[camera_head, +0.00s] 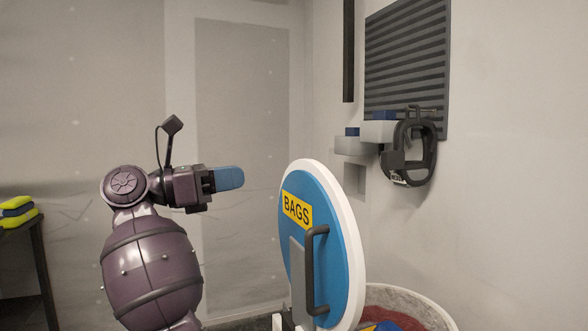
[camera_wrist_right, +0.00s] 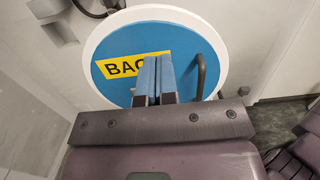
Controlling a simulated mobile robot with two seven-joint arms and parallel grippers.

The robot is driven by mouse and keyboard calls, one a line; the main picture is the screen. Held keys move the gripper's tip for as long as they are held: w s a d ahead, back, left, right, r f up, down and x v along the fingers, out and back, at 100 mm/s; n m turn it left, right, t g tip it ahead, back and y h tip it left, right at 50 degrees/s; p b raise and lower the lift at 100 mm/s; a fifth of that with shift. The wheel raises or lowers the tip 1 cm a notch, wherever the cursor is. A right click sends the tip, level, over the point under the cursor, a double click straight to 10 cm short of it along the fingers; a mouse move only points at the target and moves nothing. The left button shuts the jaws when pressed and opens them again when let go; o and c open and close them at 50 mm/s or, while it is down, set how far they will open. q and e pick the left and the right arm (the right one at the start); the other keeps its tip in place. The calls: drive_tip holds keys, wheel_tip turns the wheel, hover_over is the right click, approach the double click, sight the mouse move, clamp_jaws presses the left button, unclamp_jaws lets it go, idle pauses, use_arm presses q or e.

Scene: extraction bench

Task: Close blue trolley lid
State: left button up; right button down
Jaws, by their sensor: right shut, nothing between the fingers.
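The round blue trolley lid (camera_head: 334,260) has a white rim, a yellow BAGS label and a dark handle (camera_head: 316,270). It stands open and nearly upright at the rim of the round trolley (camera_head: 431,310), which is cut off at the bottom right. My right gripper (camera_head: 238,178) is shut and empty, left of the lid and near the height of its top edge, apart from it in the head view. In the right wrist view the blue fingers (camera_wrist_right: 153,66) overlap the label, with the lid (camera_wrist_right: 118,37) behind them. Contact cannot be told there. My left gripper is out of view.
Coloured contents (camera_head: 393,326) lie inside the trolley. A dark clamp (camera_head: 424,152) hangs at a wall ledge below a slatted grey panel (camera_head: 405,70). A dark table (camera_head: 38,262) with yellow and blue items stands at the far left.

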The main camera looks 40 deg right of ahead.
drive_tip(key=p, duration=0.2)
approach(314, 166)
drive_tip(key=x, duration=0.7)
drive_tip(key=shift+d, duration=0.25)
drive_tip(key=shift+d, duration=0.1)
